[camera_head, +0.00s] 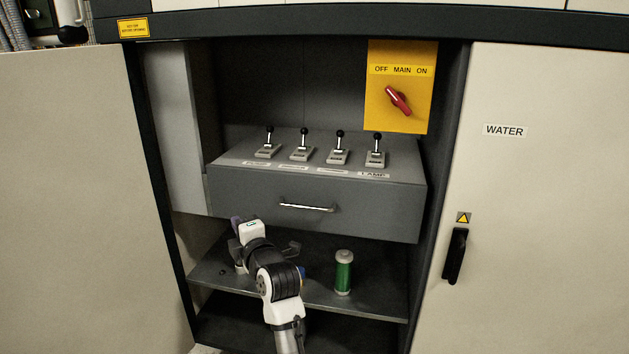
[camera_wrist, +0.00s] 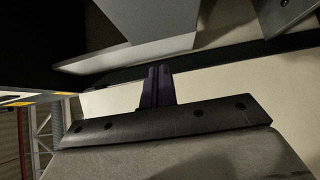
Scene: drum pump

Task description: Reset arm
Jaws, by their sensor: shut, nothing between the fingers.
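My gripper (camera_head: 237,221) is in front of the open cabinet, below the left part of the grey drawer, with my arm rising from the bottom of the head view. In the wrist view its dark fingers (camera_wrist: 157,86) are together with nothing between them. A pale panel and dark frame edges show beyond the fingers there. My wrist hides part of the lower shelf.
The drawer unit (camera_head: 309,208) carries several black-knobbed levers (camera_head: 303,146). A yellow panel with a red switch (camera_head: 398,100) is above. A green cylinder (camera_head: 344,272) stands upright on the shelf (camera_head: 385,298), right of my arm. A WATER door (camera_head: 540,200) is at right.

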